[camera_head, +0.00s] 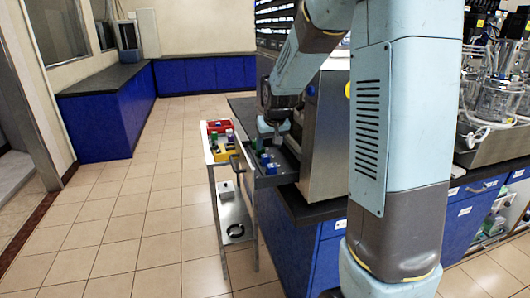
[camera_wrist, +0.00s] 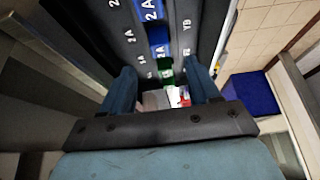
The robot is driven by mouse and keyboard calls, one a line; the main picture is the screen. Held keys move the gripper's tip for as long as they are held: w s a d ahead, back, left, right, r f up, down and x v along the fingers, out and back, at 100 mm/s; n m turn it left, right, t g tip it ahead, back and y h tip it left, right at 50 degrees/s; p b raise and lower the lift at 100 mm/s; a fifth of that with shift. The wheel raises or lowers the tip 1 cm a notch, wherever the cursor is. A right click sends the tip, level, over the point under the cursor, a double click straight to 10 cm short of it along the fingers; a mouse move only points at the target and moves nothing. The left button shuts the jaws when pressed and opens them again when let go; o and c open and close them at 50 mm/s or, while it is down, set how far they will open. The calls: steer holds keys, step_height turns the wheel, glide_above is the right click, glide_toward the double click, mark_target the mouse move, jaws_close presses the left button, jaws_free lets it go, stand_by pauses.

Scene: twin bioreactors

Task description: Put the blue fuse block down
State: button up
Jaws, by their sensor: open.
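My gripper (camera_wrist: 163,82) is open, with its two blue-grey fingers apart and no block visibly held between them. A blue fuse block (camera_wrist: 160,38) marked 2A sits in a dark labelled rack (camera_wrist: 130,38), beyond the fingertips. Another blue block (camera_wrist: 149,9) marked 2A is at the top edge of the wrist view. A green block (camera_wrist: 165,68) sits closer to the fingers.
A steel cabinet (camera_head: 327,135) stands close on the right. The tiled floor (camera_head: 140,220) at left is clear.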

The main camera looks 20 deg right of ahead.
steer(key=s+r, duration=0.6)
steer(key=s, duration=0.3)
steer(key=s+r, duration=0.6)
steer(key=s, duration=1.8)
steer(key=shift+s+a, duration=0.3)
steer(key=shift+a, duration=0.15)
steer(key=shift+c, duration=0.4)
